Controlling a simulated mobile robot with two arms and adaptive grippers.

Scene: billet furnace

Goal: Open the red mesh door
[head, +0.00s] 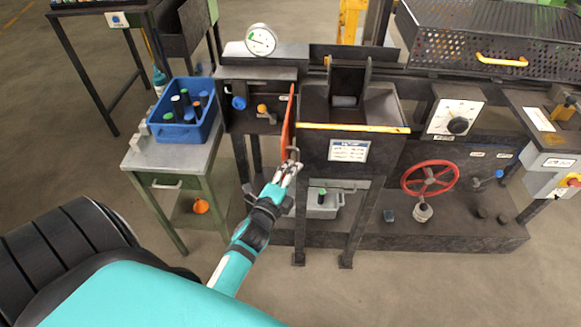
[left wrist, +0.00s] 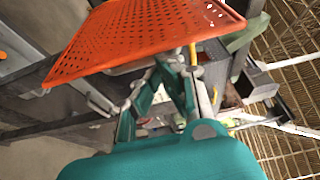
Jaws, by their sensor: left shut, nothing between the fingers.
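The red mesh door (head: 288,122) shows nearly edge-on in the head view, as a thin orange-red strip standing out from the front of the machine, so it stands open. In the left wrist view it is a large orange perforated panel (left wrist: 140,38) across the top. My left gripper (head: 290,168) is shut and empty at the near lower end of the door, by a small grey handle (head: 293,153). I cannot tell whether the fingers touch the door or handle. In the left wrist view my gripper (left wrist: 172,68) is just below the panel. My right gripper is out of view.
A green-framed side table (head: 178,160) with a blue bin (head: 208,122) of bottles stands left of the machine. Right of the door are a black hopper (head: 350,112), a red handwheel (head: 430,178) and a dial panel (head: 455,118). The floor in front is clear.

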